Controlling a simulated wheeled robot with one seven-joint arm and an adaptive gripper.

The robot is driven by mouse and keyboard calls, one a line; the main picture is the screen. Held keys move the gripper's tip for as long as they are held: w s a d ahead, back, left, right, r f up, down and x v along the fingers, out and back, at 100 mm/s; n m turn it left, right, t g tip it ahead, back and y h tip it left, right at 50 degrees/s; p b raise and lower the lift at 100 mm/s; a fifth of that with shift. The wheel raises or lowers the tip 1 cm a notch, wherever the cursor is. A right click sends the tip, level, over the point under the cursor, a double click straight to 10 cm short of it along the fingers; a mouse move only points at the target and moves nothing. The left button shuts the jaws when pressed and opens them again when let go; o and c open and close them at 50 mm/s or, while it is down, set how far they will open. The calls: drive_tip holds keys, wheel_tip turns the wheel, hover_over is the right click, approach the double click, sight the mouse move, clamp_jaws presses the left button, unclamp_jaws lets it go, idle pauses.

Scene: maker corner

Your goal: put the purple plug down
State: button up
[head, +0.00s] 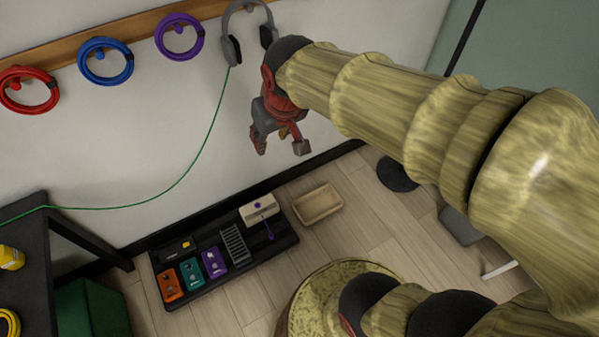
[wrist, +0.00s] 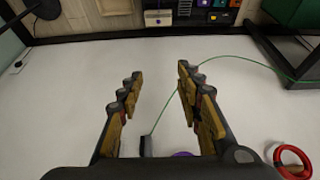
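A purple spot (wrist: 158,20) also shows on the box in the wrist view. My gripper (head: 279,146) is in the air by the white wall, above and apart from the board. In the wrist view my gripper (wrist: 159,75) has its fingers spread, with nothing held between them.
Orange, teal and purple pedals (head: 214,263) stand on the board (head: 283,242). A beige tray (head: 318,204) lies on the floor to its right. Headphones (head: 232,48) and coiled cables (head: 106,62) hang on the wall. A green cable (head: 190,163) droops to a dark table (head: 35,236) at left.

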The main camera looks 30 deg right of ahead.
drive_tip(key=s, duration=1.2)
drive_tip(key=shift+s+r+t, duration=0.15)
drive_tip(key=shift+r+t, duration=0.25)
drive_tip(key=shift+r+p, duration=1.2)
drive_tip(key=shift+r, duration=0.05)
